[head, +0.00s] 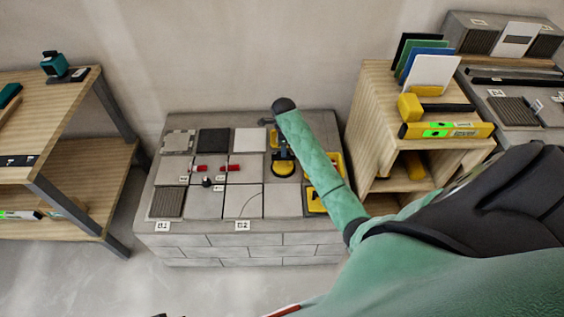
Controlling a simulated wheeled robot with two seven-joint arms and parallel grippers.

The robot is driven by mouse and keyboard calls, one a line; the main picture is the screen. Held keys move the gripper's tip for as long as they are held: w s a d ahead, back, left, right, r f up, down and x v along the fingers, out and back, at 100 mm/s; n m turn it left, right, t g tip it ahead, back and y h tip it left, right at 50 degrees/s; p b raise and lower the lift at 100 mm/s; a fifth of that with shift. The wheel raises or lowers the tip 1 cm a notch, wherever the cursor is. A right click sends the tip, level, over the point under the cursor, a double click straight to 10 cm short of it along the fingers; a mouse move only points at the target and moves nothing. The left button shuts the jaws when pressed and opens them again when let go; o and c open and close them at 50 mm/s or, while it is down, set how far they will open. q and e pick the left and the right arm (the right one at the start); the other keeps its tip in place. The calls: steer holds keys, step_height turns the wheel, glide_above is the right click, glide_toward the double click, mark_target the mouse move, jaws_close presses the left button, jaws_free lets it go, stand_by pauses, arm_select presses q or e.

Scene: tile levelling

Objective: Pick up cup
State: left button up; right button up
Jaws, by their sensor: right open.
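A yellow-and-black round tool that looks like the suction cup (283,168) lies on the right part of the grey block-built bench (290,226). My right arm reaches over the bench from the right, and its wrist hides part of this area. My right gripper (277,139) is open and shows only as small dark parts below the wrist, close to the cup's far side. I cannot tell whether it touches the cup. My left gripper is not in view.
Grey, black and white tiles (249,140) cover the bench top, with two small red pieces (199,168) among them. Yellow items (316,200) lie beside my forearm. A wooden shelf (82,85) stands left; a wooden unit with a yellow level (446,131) stands right.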

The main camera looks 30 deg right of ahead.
step_height(320, 180, down, 2)
steer(key=shift+s+d+f, duration=0.1)
steer(key=shift+s, duration=0.05)
step_height(320, 180, down, 5)
steer(key=shift+r+p, duration=0.15)
steer(key=shift+p, duration=0.45)
steer(key=shift+f, duration=0.35)
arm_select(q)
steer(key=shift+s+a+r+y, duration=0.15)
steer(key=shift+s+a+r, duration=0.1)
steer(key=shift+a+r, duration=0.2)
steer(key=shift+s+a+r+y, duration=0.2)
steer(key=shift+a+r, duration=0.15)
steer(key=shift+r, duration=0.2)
arm_select(e)
jaws_close()
